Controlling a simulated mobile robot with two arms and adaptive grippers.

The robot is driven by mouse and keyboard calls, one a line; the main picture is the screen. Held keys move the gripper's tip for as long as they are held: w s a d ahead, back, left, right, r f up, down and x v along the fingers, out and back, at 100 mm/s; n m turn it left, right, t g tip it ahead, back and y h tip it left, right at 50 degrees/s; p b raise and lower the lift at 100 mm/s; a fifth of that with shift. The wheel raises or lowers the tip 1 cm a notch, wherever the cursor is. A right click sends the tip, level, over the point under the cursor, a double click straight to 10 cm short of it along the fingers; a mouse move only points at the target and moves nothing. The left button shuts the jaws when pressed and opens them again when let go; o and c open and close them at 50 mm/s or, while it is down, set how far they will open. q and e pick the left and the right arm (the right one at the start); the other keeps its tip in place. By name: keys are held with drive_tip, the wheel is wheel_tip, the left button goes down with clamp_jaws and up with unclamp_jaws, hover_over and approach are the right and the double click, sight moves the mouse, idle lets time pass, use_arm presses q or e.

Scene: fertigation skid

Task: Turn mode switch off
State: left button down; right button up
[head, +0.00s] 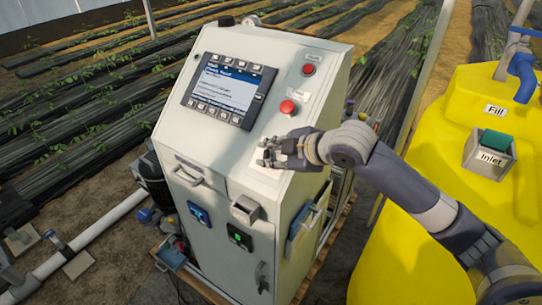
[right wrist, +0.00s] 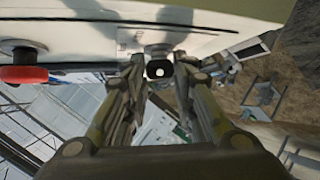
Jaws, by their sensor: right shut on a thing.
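My right gripper (head: 268,155) is at the sloped front panel of the white control cabinet (head: 243,179), just below the red emergency button (head: 288,107). In the right wrist view, the fingers of my right gripper (right wrist: 160,74) are shut on a small dark knob with a white spot, which I take for the mode switch (right wrist: 159,70). It sticks out from the panel on a grey base. In the head view the gripper covers it, and I cannot read its setting. My left gripper is not in view.
A lit screen with buttons (head: 229,88) is on the panel's upper left. A small red button (head: 308,69) is near the top right edge. The red button also shows in the right wrist view (right wrist: 23,75). A yellow tank (head: 440,160) stands close on the right.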

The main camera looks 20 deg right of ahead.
drive_tip(key=g, duration=0.1)
drive_tip(key=n+g, duration=0.1)
drive_tip(key=n, duration=0.1)
drive_tip(key=shift+w+d+r+g, duration=0.15)
drive_tip(key=shift+w+r+g, duration=0.15)
drive_tip(key=shift+g, duration=0.1)
drive_tip(key=shift+w+n+g, duration=0.1)
drive_tip(key=shift+n+g, duration=0.7)
drive_tip(key=shift+n, duration=0.1)
drive_tip(key=shift+f, duration=0.15)
drive_tip(key=o, duration=0.9)
drive_tip(key=shift+o, duration=0.8)
drive_tip(key=shift+w, duration=0.1)
drive_tip(key=shift+r, duration=0.2)
drive_tip(key=v, duration=1.1)
drive_tip(key=shift+d+r, duration=0.15)
drive_tip(key=shift+d, duration=0.2)
